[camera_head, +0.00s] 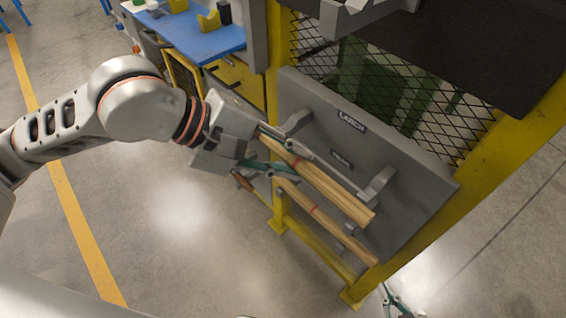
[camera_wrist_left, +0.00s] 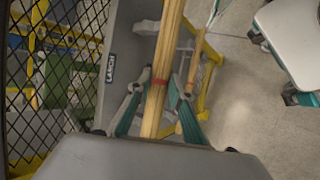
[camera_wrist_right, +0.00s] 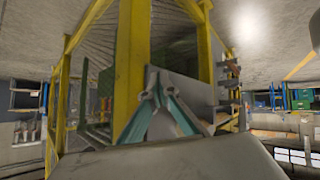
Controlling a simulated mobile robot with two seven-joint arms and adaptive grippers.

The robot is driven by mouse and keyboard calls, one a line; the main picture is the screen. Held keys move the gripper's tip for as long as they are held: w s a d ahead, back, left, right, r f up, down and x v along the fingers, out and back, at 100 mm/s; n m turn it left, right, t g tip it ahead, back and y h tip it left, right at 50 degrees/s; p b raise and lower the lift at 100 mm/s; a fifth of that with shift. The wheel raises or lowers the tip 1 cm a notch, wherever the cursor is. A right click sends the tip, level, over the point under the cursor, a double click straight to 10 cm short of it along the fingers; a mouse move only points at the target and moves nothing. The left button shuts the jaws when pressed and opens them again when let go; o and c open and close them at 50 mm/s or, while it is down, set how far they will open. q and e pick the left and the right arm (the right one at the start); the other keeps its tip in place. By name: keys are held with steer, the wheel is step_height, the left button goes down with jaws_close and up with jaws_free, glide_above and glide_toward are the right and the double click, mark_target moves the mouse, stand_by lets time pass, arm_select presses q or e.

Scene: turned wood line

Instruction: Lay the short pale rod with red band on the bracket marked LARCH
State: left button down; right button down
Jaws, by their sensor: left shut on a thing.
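My left gripper (camera_head: 268,152) is shut on a pale rod with a red band (camera_head: 335,193), gripping near its left end close to the band. The held rod also shows in the left wrist view (camera_wrist_left: 170,40), between the fingers (camera_wrist_left: 154,92). It slants down to the right in front of the grey board. The LARCH label (camera_head: 351,121) is high on the board; the grey bracket arm (camera_head: 381,181) below it is close to the rod's right end. I cannot tell whether they touch. My right gripper (camera_wrist_right: 156,92) is shut and empty, away from the board.
A second pale rod with a red band (camera_head: 335,232) lies lower on the board (camera_head: 420,190), below a smaller unreadable label (camera_head: 341,159). A yellow frame (camera_head: 500,150) with black mesh surrounds the board. A blue-topped bench (camera_head: 190,35) stands behind. Floor at left is clear.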

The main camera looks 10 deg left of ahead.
arm_select(q)
steer(key=shift+w+d+r, duration=0.25)
steer(key=shift+w+d, duration=0.25)
steer(key=shift+w, duration=0.1)
steer(key=w+d+f+b, duration=0.1)
steer(key=w+d+f, duration=0.2)
steer(key=w, duration=0.1)
steer(key=shift+w+d+b, duration=0.2)
steer(key=shift+w+b, duration=0.2)
arm_select(e)
steer(key=shift+w+a+r, duration=0.35)
steer(key=shift+w, duration=0.1)
steer(key=shift+r, duration=0.1)
arm_select(q)
steer(key=c, duration=1)
jaws_free()
steer(key=o, duration=1)
arm_select(e)
steer(key=shift+s+d+f, duration=0.1)
steer(key=shift+f, duration=0.25)
steer(key=shift+r, duration=0.25)
